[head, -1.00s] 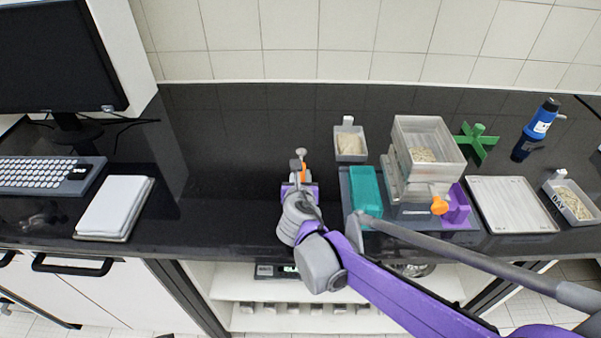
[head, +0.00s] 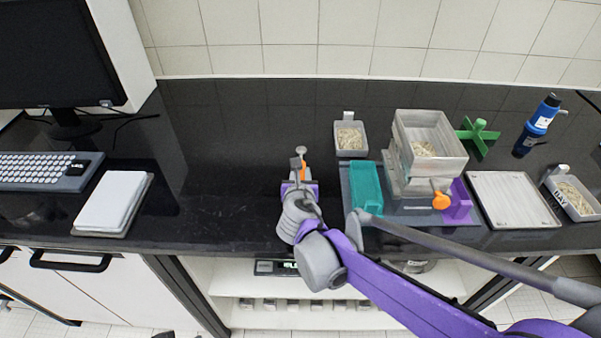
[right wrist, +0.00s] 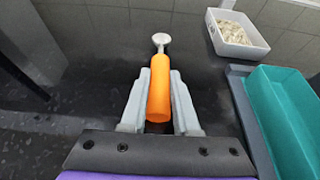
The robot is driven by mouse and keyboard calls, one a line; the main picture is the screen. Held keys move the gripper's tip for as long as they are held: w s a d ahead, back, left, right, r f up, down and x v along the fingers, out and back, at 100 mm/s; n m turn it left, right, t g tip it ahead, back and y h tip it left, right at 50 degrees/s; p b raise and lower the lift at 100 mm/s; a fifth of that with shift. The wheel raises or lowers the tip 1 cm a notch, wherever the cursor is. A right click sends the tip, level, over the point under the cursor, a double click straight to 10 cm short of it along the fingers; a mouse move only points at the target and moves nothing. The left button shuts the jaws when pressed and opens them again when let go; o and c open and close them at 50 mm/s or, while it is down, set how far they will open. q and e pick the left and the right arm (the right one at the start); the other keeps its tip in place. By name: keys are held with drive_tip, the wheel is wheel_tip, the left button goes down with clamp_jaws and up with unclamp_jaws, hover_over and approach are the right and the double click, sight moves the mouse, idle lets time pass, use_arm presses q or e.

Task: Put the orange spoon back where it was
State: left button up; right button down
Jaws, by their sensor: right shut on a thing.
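The orange spoon (right wrist: 159,90) has a thick orange handle and a small pale bowl end, which points away from me in the right wrist view. My right gripper (right wrist: 158,105) is shut on the handle, with a grey finger on each side of it. In the head view, the right gripper (head: 299,172) is over the black counter, left of the teal block, and the spoon (head: 303,168) shows only partly behind the fingers. I cannot tell whether the spoon touches the counter. My left gripper is not in view.
A small tray of grains (head: 350,138) sits behind the block. A green cross-shaped piece (head: 479,137) and blue bottle (head: 541,117) stand farther right. The counter (head: 225,170) left of the gripper is clear.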

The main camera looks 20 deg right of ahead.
drive_tip(key=shift+f, duration=0.15)
drive_tip(key=c, duration=0.6)
unclamp_jaws()
